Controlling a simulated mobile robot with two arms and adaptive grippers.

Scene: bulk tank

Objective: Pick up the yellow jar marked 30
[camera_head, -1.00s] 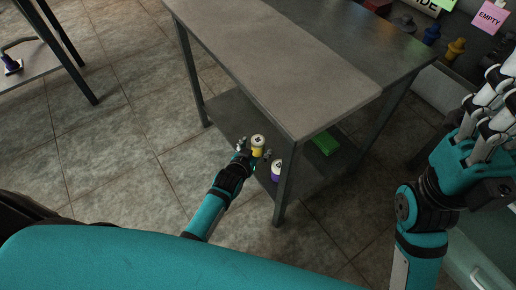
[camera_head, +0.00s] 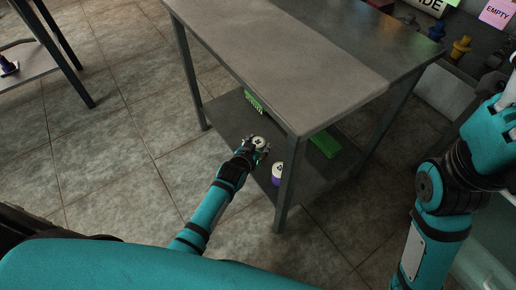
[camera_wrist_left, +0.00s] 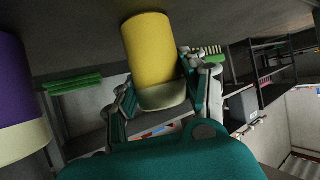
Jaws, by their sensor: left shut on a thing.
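The yellow jar (camera_wrist_left: 150,50) has a pale cream lid; in the head view its round lid (camera_head: 259,142) shows at the lower shelf of the grey table, with a dark mark too small to read. My left gripper (camera_head: 257,147) is shut on this jar, and in the left wrist view its fingers (camera_wrist_left: 160,100) lie on both sides of the lid end. I cannot tell whether the jar's base touches the shelf. My right gripper (camera_head: 508,100) is mostly cut off by the right edge.
A purple jar (camera_head: 278,174) with a pale lid stands close by, near the front table leg (camera_head: 286,180). A green block (camera_head: 325,144) and a green brush-like thing (camera_head: 254,102) lie on the lower shelf (camera_head: 228,112). The tabletop (camera_head: 270,60) overhangs the shelf.

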